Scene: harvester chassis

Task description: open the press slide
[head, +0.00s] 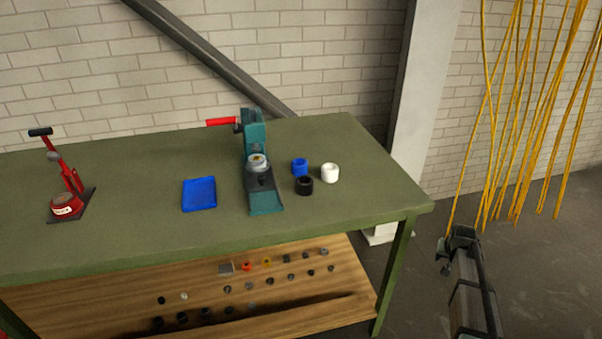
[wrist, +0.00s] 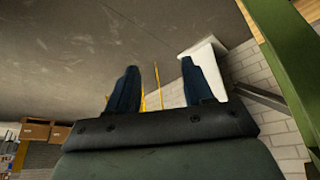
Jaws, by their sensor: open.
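The teal press (head: 254,140) stands on the green table, with a red-handled lever (head: 222,122) pointing left near its top. Its sloping base (head: 264,197) reaches toward the table's front edge. A round metal piece (head: 257,162) sits on the base under the head. I cannot tell which part is the slide or how far it is drawn. My gripper (head: 447,258) is in the air to the right of the table, well away from the press. In the wrist view my gripper (wrist: 161,88) shows two dark fingers apart with nothing between them.
Near the press on the green table (head: 130,230) are a blue tray (head: 200,193), a blue ring (head: 299,167), a black ring (head: 304,186), a white ring (head: 330,173) and a red press (head: 66,185). A lower shelf holds small parts. Yellow cables (head: 515,110) hang at right.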

